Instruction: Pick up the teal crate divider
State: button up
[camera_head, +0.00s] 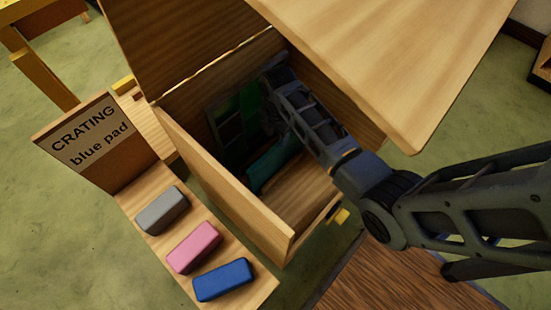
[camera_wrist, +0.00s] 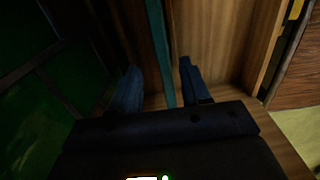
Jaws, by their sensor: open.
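The teal crate divider (camera_head: 270,165) stands inside the wooden crate (camera_head: 222,187), partly in shadow and partly hidden by my arm. In the wrist view it is a thin teal strip (camera_wrist: 159,38) seen edge-on, running down between the two fingers. My gripper (camera_wrist: 160,68) is open, with one finger on each side of the divider and gaps showing. In the head view my arm reaches down into the crate, and the gripper there is dark and hard to make out.
A dark-framed green leaded panel (camera_head: 229,122) stands in the crate, left of my gripper in the wrist view (camera_wrist: 40,115). The crate walls are close around my arm. Grey (camera_head: 162,210), pink (camera_head: 195,247) and blue (camera_head: 223,280) pads lie beside the "CRATING blue pad" sign (camera_head: 95,140).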

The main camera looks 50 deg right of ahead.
aim_at(279, 148)
jog(key=f+b, duration=0.1)
jog(key=f, duration=0.1)
jog(key=f+b, duration=0.1)
jog(key=f, duration=0.2)
jog(key=f+b, duration=0.2)
jog(key=shift+s+d+f, duration=0.2)
jog(key=shift+d+f, duration=0.05)
jog(key=shift+f, duration=0.15)
jog(key=shift+r, duration=0.1)
grip_shut()
dwell(1.0)
